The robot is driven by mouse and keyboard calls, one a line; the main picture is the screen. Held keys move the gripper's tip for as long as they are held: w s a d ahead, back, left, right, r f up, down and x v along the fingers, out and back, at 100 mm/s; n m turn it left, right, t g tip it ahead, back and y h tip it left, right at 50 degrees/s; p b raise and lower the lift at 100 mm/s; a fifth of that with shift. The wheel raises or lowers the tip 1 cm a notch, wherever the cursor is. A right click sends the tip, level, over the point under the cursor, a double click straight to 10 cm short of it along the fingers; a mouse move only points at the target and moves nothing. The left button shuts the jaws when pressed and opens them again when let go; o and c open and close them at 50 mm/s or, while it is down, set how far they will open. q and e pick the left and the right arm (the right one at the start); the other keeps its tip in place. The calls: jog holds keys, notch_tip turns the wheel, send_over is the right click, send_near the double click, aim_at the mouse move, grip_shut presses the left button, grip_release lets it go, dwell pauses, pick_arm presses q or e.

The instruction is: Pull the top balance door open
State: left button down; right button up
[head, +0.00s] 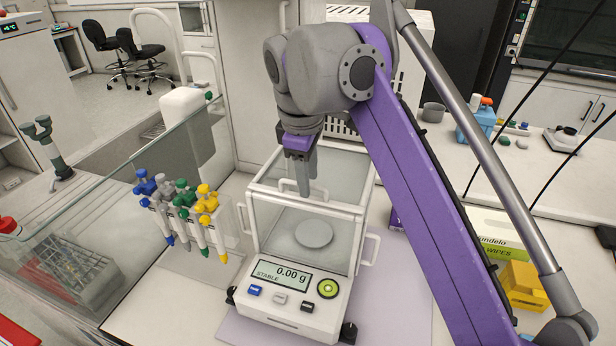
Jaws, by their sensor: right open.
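The balance (290,316) stands on the bench with a glass draft shield above its white base. Its display reads 0.00 g, STABLE. A round pan (314,234) shows through the front glass. The top door (340,177) is a pale glass panel in a white frame and looks closed. A small white handle (287,185) shows near its front edge. My right gripper (305,188) points down over the front part of the top door, close by the handle. It is open. Its fingers overlap in this view, so I cannot tell whether they touch the handle. My left gripper is out of view.
Several pipettes (180,207) hang on a stand left of the balance. Side handles (371,249) stick out from the shield. A yellow box (522,285) and a wipes box (500,232) lie at the right. A glass panel (110,170) stands at the left.

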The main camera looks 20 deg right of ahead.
grip_shut()
dwell(1.4)
